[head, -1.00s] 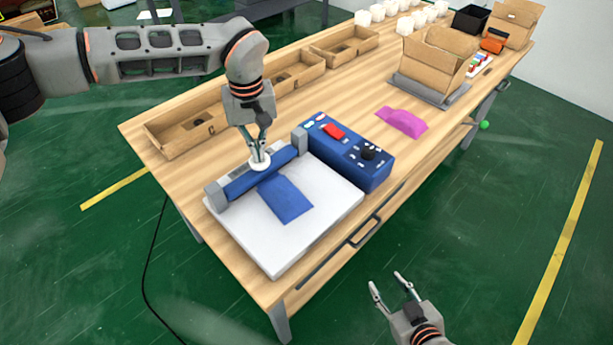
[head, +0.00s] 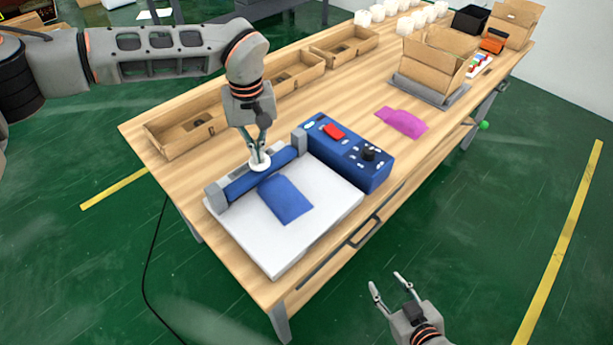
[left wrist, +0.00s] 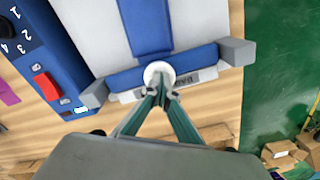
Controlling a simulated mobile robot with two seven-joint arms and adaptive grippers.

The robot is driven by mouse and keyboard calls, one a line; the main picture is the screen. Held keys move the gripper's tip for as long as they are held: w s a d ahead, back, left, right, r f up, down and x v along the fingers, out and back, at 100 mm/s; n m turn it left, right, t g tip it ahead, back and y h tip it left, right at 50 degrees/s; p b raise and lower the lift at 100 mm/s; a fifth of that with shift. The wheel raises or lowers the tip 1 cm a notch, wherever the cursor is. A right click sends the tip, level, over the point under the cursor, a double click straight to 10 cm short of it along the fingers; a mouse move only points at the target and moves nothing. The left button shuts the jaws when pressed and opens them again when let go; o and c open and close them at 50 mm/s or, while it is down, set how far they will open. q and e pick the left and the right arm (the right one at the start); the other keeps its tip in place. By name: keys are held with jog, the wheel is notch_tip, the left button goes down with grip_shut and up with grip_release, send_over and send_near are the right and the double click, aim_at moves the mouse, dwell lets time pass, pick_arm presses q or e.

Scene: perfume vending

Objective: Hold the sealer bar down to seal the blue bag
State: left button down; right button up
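The sealer has a white plate (head: 275,243), a blue control box (head: 347,150) with a red switch, and a blue sealer bar (head: 240,186) between two grey end blocks. The blue bag (head: 285,199) lies flat on the white plate, one end at the bar. My left gripper (head: 260,158) points down at the bar's middle, its fingertips at the round white knob (head: 259,165). In the left wrist view the fingers (left wrist: 161,92) come together at the white knob (left wrist: 158,73), and the bar (left wrist: 190,61) crosses the bag (left wrist: 148,25). My right gripper (head: 389,284) is open and empty, off the table's front edge.
A pink bag (head: 402,122) lies right of the control box. Open cardboard trays (head: 185,128) line the table's back edge. A cardboard box (head: 437,62), a black bin (head: 470,19) and white items stand at the far end. Green floor is clear in front.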

pick_arm(q)
jog(key=shift+r+p, duration=2.1)
jog(key=shift+r, duration=0.9)
notch_tip(320, 180, up, 3)
jog(key=shift+f, duration=0.1)
